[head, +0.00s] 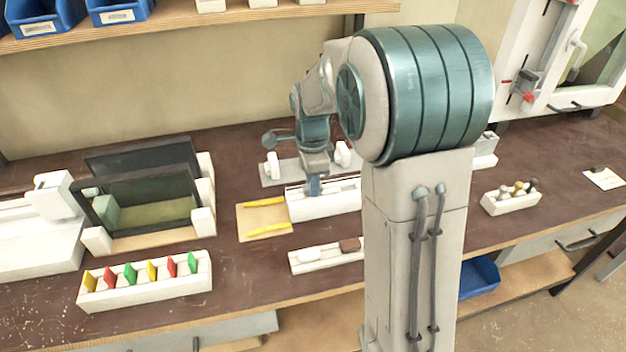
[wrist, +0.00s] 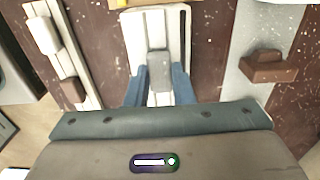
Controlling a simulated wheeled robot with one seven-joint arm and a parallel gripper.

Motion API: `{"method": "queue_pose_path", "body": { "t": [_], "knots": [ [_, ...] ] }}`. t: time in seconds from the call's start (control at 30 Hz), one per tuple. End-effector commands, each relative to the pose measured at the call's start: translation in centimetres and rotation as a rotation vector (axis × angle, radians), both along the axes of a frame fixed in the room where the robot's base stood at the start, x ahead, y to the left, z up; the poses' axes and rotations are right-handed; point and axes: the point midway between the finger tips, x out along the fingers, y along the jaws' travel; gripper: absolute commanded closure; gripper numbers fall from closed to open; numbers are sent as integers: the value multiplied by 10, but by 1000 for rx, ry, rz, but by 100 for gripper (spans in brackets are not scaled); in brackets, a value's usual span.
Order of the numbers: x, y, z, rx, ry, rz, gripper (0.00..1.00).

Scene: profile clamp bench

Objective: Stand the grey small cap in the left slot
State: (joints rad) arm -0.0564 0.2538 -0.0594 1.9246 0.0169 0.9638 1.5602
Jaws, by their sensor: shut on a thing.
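My gripper (head: 313,190) is over a white block (head: 330,206) on the bench in the head view. In the wrist view the two blue fingers of my gripper (wrist: 157,86) are shut on the grey small cap (wrist: 159,70). The cap is above or against the white block (wrist: 134,35), which also shows there. A narrow dark slot (wrist: 183,40) runs along the block's right side in that view. I cannot tell whether the cap touches the block, or which slot it lines up with. In the head view the cap is not clearly distinguishable.
A tray (head: 305,268) with a white and a brown piece lies in front of the block. A grey plate (head: 285,178) with white pieces lies behind it. A tan mat with yellow strips (head: 262,218) is to the left. A rack of coloured tabs (head: 145,290) stands front left.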

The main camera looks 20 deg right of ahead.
Motion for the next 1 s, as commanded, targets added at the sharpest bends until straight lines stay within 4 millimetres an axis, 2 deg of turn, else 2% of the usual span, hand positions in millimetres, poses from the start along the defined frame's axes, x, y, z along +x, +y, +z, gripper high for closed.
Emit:
{"method": "queue_pose_path", "body": {
  "t": [0.23,0.27,0.33,0.83,1.0],
  "knots": [
    [0,0,-3,0,0,0,100],
    [0,0,-3,0,0,0,73],
    [0,0,-3,0,0,0,54],
    [0,0,-2,0,0,0,53],
    [0,0,6,0,-1,0,53]
  ]
}}
